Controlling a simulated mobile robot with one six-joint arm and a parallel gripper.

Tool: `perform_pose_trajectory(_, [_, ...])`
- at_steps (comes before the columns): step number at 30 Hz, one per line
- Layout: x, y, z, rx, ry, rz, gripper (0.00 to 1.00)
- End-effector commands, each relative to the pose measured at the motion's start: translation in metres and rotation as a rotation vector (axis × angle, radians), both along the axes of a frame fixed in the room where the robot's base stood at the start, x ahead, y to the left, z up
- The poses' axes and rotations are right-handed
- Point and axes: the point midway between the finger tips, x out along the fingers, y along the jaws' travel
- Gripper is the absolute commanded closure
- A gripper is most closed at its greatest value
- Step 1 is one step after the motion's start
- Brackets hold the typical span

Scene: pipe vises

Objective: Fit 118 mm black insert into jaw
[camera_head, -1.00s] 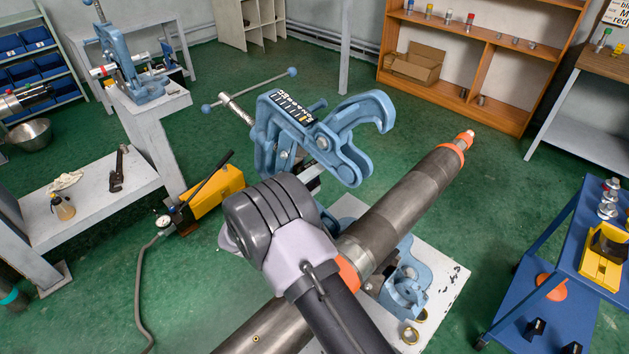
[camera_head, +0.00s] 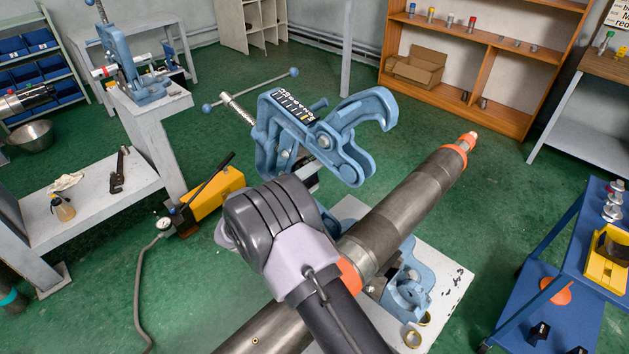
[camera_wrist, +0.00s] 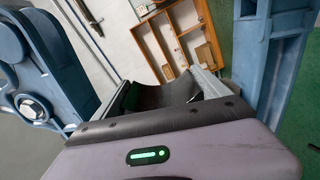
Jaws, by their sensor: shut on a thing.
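In the wrist view my gripper (camera_wrist: 165,88) is shut on a dark, curved insert (camera_wrist: 162,96), which sits between the two grey fingers. Blue vise parts stand close on both sides of it: a bolted piece at left (camera_wrist: 45,75) and an upright piece at right (camera_wrist: 268,70). In the head view the blue pipe vise (camera_head: 350,165), with its hooked upper frame tilted open, stands just beyond my wrist. Whether the insert touches a jaw cannot be told.
A long grey pipe (camera_head: 415,200) with an orange collar runs through the vise base, close beside my arm. A yellow hydraulic pump (camera_head: 215,193) stands on the floor at left. A blue cart (camera_head: 570,240) stands at right. Green floor is open behind the vise.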

Motion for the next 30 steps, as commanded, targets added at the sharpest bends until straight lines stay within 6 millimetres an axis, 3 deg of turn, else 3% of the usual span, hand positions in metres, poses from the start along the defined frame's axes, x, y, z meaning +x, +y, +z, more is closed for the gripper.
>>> perform_pose_trajectory(18, [0.010,0.010,0.004,0.001,-0.001,0.000,0.60])
perform_pose_trajectory(19, [0.010,0.011,0.004,0.001,-0.001,0.000,0.11])
perform_pose_trajectory(20, [0.010,0.011,0.004,0.001,-0.001,0.000,0.05])
perform_pose_trajectory(21, [0.010,0.011,0.004,0.001,-0.001,0.000,0.00])
perform_pose_trajectory(30, [0.006,0.016,0.005,0.000,0.000,0.002,0.00])
